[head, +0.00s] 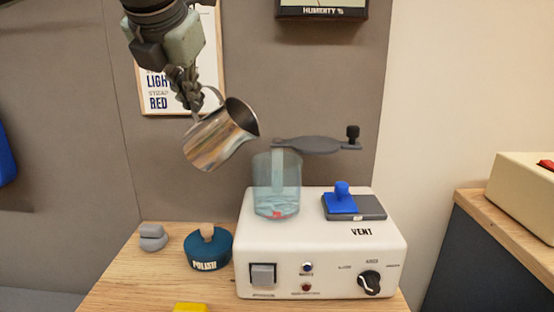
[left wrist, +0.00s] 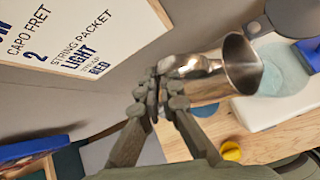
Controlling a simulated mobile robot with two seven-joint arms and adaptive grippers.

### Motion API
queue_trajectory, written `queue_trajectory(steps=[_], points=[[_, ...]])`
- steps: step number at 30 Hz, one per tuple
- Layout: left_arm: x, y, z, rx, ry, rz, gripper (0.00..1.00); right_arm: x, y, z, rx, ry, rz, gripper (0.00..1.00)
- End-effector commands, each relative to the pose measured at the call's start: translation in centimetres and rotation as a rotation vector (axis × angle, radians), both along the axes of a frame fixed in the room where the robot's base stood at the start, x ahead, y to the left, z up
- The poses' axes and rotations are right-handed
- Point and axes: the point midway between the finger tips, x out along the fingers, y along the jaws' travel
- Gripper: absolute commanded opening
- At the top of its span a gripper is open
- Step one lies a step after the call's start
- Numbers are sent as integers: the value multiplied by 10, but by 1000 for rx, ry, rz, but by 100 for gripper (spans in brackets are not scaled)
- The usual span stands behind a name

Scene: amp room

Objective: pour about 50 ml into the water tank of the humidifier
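My left gripper (head: 190,97) is shut on the handle of a shiny metal jug (head: 217,138). The jug is tilted, its mouth facing up and right, above and left of the clear water tank (head: 276,180). No stream shows between jug and tank. The tank stands on the white humidifier (head: 320,262), with pale blue inside and a red mark low down. A grey lid (head: 315,144) with a black knob is swung to the right above the tank. In the left wrist view, the fingers (left wrist: 168,90) close at the jug's (left wrist: 222,72) handle side. My right gripper is not in view.
A blue-handled piece (head: 341,198) sits at the vent. A teal polish pot (head: 208,248) and grey stones (head: 152,237) are on the wooden table left of the humidifier. A yellow object (head: 190,308) is at the front edge. A framed sign (head: 155,103) hangs behind.

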Motion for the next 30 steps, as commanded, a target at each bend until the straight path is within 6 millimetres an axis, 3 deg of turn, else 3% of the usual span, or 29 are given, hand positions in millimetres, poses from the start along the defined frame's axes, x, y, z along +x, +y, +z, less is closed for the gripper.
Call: queue_trajectory(steps=[21,30], points=[[0,0,0,-7,1,0,0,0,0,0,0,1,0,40],[5,13,-22,-168,60,2,0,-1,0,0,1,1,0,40]])
